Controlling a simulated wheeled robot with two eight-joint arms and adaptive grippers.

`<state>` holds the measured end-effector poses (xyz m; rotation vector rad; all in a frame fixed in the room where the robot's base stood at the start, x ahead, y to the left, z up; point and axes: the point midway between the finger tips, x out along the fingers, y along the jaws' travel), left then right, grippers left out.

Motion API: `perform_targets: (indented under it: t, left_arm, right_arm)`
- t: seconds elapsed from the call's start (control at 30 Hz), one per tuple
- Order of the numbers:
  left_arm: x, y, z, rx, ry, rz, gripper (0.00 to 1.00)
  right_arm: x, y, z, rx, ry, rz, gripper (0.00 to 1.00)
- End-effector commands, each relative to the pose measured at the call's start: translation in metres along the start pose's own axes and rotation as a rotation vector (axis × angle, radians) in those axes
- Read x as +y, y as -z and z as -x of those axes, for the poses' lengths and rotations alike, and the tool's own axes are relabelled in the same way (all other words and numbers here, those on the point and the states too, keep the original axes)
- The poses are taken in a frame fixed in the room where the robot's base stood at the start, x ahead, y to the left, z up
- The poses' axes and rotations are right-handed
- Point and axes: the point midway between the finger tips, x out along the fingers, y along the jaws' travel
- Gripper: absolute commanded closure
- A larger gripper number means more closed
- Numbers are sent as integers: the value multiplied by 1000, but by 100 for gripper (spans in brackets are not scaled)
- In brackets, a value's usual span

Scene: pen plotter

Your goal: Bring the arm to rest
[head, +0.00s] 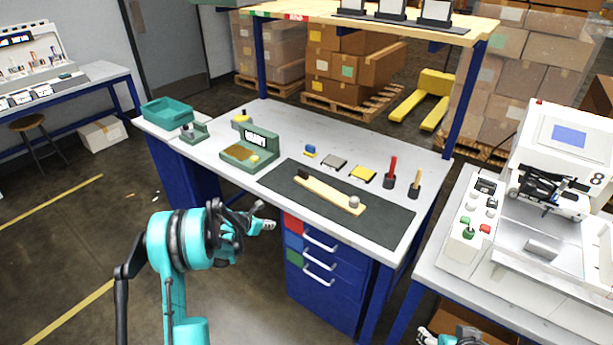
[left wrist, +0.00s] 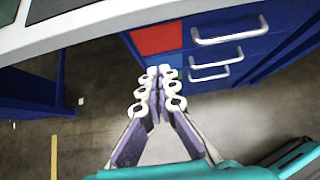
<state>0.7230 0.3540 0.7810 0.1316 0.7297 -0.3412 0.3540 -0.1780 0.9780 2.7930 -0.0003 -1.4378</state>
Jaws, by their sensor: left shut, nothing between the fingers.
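My left arm comes in from the left in the head view, teal with black joints. Its gripper (head: 264,217) is shut and empty, in front of the workbench's near edge and beside the drawer unit. In the left wrist view the two rows of white-tipped fingers (left wrist: 158,90) meet with nothing between them, over the floor and short of the drawer fronts. My right gripper (head: 428,337) shows only as a small part at the bottom edge of the head view, below the plotter table. Most of it is cut off.
The workbench (head: 215,130) holds a black mat (head: 390,215) with a wooden bar, a green device (head: 245,152) and small parts. Blue drawers (head: 325,278) with light handles stand under it. A white machine (head: 560,230) is at the right.

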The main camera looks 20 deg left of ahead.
Motion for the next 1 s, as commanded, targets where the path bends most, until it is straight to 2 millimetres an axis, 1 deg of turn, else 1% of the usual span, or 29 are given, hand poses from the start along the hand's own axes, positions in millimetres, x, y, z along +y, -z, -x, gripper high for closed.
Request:
perform_targets:
  t: [0.07, 0.17, 0.27, 0.37, 0.4, 0.47, 0.5, 0.57, 0.6, 0.67, 0.7, 0.77, 0.8, 0.87, 0.9, 1.0]
  left_arm:
    - [0, 0, 1, 0, 0, -3, 100]
    - [-6, -8, 8, 7, 0, -50, 100]
    - [-22, -25, 27, 27, 0, -185, 100]
    - [-49, -48, 58, 59, 3, -401, 100]
    - [-61, -55, 72, 73, 5, -499, 100]
    - [-80, -65, 94, 94, 10, -648, 100]
    - [-92, -70, 108, 108, 14, -747, 100]
    - [-111, -76, 130, 128, 23, -896, 100]
    - [-123, -78, 144, 142, 29, -995, 100]
    - [-142, -79, 166, 160, 41, -1144, 100]
    - [-154, -78, 180, 173, 50, -1244, 100]
    - [-172, -75, 200, 191, 64, -1393, 100]
    - [-184, -72, 214, 203, 74, -1493, 100]
    - [-201, -66, 233, 220, 91, -1642, 100]
    - [-212, -60, 246, 231, 103, -1741, 100]
    - [-237, -42, 275, 258, 138, -1990, 100]
  right_arm:
    - [0, 0, 0, 0, 0, 0, 44]
    - [0, 0, 0, 0, 0, 0, 44]
    - [0, 0, 0, 0, 0, 0, 44]
    - [0, 0, 0, 0, 0, 0, 44]
    - [0, 0, 0, 0, 0, 0, 44]
    - [0, 0, 0, 0, 0, 0, 44]
    - [0, 0, 0, 0, 0, 0, 44]
    - [0, 0, 0, 0, 0, 0, 44]
    - [0, 0, 0, 0, 0, 0, 44]
    - [0, 0, 0, 0, 0, 0, 44]
    - [0, 0, 0, 0, 0, 0, 44]
    - [0, 0, 0, 0, 0, 0, 44]
    - [0, 0, 0, 0, 0, 0, 44]
    - [0, 0, 0, 0, 0, 0, 44]
    - [0, 0, 0, 0, 0, 0, 44]
    - [0, 0, 0, 0, 0, 0, 44]
